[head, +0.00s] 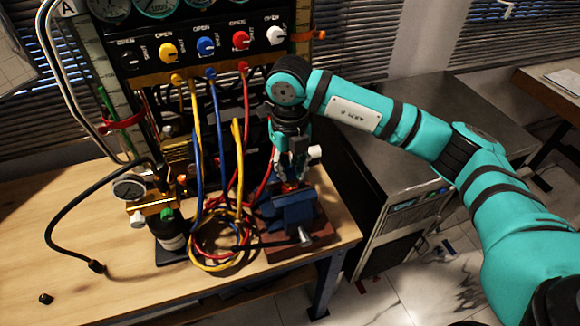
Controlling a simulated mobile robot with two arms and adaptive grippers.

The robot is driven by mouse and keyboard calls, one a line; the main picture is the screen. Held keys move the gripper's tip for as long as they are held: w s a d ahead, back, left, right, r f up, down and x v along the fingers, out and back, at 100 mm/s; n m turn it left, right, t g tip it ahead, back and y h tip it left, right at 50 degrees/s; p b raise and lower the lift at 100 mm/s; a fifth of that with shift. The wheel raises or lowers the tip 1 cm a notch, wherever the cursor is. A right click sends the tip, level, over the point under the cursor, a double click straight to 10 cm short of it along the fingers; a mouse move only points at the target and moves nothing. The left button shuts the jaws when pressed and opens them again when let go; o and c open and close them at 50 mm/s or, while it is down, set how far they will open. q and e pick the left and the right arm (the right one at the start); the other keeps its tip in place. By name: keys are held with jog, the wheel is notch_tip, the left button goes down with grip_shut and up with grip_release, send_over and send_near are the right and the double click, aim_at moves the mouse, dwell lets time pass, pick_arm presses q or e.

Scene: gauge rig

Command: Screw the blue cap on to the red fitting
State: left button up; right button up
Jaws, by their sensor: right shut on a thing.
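My right gripper (292,170) points down just above the blue vise (292,212) at the table's right end. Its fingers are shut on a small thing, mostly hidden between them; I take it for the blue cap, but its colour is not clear. A small patch of red, likely the red fitting (291,186), shows at the top of the vise jaws, right under the fingertips. I cannot tell whether cap and fitting touch. My left gripper is not in view.
The gauge panel (215,62) with coloured knobs stands behind. Yellow, blue and red hoses (222,250) hang and coil left of the vise. A regulator with a gauge (128,187) and a dark bottle (170,230) stand further left. The wooden table (60,215) is mostly clear at left.

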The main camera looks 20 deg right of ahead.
dwell(0.5)
jog(key=m, duration=0.5)
jog(key=shift+f, duration=0.1)
jog(key=m, duration=0.5)
jog(key=shift+p, duration=0.3)
jog(key=shift+s, duration=0.1)
jog(key=shift+m, duration=0.4)
jog(key=m, duration=0.2)
jog(key=shift+m+p, duration=0.3)
jog(key=shift+p, duration=0.1)
jog(key=shift+m, duration=1.1)
